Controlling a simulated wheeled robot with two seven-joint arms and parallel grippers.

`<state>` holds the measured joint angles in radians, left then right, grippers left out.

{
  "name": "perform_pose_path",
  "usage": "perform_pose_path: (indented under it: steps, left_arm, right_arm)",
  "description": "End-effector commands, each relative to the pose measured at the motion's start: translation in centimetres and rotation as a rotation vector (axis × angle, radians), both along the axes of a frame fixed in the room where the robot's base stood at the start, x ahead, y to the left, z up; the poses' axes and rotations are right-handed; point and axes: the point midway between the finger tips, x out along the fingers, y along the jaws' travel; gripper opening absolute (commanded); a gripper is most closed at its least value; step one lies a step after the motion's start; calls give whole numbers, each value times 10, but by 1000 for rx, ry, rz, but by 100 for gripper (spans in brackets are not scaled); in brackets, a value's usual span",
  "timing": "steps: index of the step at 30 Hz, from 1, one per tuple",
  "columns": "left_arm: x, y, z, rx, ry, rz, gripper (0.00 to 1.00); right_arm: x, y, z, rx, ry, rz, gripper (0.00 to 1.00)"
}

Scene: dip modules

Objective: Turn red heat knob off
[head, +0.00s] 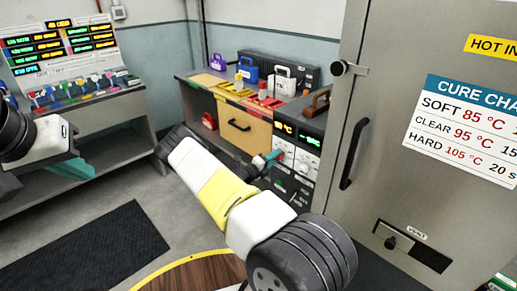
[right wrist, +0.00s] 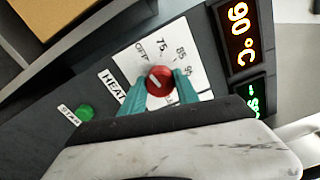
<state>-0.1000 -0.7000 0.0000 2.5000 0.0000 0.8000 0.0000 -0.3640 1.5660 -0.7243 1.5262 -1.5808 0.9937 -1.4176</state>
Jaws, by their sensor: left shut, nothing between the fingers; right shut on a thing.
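The red heat knob (right wrist: 159,82) sits on a white dial plate marked OFF, 75, 85 and a further number, beside the word HEAT. My right gripper (right wrist: 160,92) has its teal fingers on both sides of the knob, shut on it. The knob's pale pointer mark slants to the upper left, roughly on the OFF side; its exact setting is hard to tell. In the head view my right gripper (head: 268,161) reaches the front panel of the bench, largely covering the knob. My left gripper (head: 74,168) is at the far left, shut and empty, away from the panel.
An orange display (right wrist: 238,32) reads 90 °C, with a green one below it. A green start button (right wrist: 85,112) is left of the dial. A tall grey cabinet (head: 395,85) stands right of the bench. A dark mat (head: 90,250) lies on open floor.

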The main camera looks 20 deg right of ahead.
Motion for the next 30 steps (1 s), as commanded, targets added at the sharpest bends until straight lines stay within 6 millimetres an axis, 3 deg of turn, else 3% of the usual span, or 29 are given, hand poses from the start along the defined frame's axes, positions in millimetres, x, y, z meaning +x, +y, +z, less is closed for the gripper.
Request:
perform_pose_path:
  steps: [7,8,11,22,30]
  left_arm:
    - [0,0,0,0,0,0,0]
    - [0,0,0,0,0,0,0]
    - [0,0,0,0,0,0,0]
    - [0,0,0,0,0,0,0]
    - [0,0,0,0,0,0,0]
  right_arm:
    - [1,1,-1,0,2,3,0]
    - [1,1,-1,0,2,3,41]
    - [1,1,-1,1,2,2,59]
    - [-1,5,0,0,1,2,59]
    - [-17,44,0,1,2,5,59]
